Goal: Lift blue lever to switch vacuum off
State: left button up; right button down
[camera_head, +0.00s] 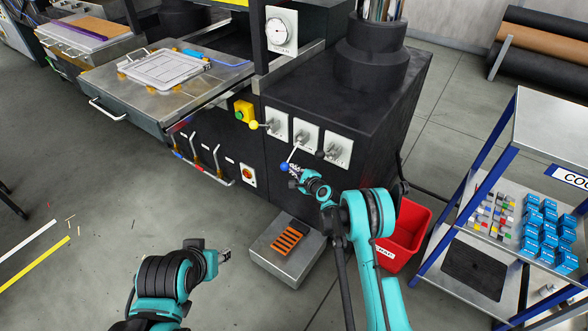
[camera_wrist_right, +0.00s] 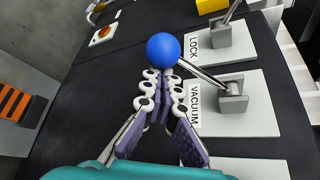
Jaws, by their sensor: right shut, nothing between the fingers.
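The blue lever ball (camera_head: 285,167) hangs low on its metal rod, which slopes down and left from the middle white plate (camera_head: 313,133) on the black machine front. In the right wrist view the blue ball (camera_wrist_right: 164,48) and its rod join a grey bracket on the plate marked VACUUM (camera_wrist_right: 258,112). My right gripper (camera_head: 293,181) is shut and empty, just below the ball in the head view. Its fingertips (camera_wrist_right: 161,74) are close under the ball; I cannot tell whether they touch it. My left gripper (camera_head: 227,255) is low over the floor, away from the levers; its finger opening is unclear.
A yellow-ball lever (camera_head: 254,125) and a black-ball lever (camera_head: 320,154) flank the blue one. A metal pedal box (camera_head: 263,262) with orange stripes and a red bin (camera_head: 411,226) stand below. A shelf rack (camera_head: 553,115) is at right. Floor at left is mostly open.

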notch_tip(320, 180, up, 6)
jog(key=s+a+m+g+p, duration=0.1)
jog(key=shift+s+a+f+m+g+p, duration=0.2)
jog(key=shift+s+m+g+p, duration=0.1)
jog(key=shift+s+m+p, duration=0.1)
dwell(0.4)
dwell(0.3)
notch_tip(320, 180, down, 4)
jog(key=w+d+b, duration=0.1)
jog(key=d+b, duration=0.1)
jog(key=b, duration=0.2)
jog(key=r+p+v, duration=0.1)
jog(key=p+v, duration=0.3)
jog(key=v, duration=0.6)
jog(key=shift+w+d, duration=0.25)
jog(key=shift+w, duration=0.05)
jog(key=shift+f, duration=0.1)
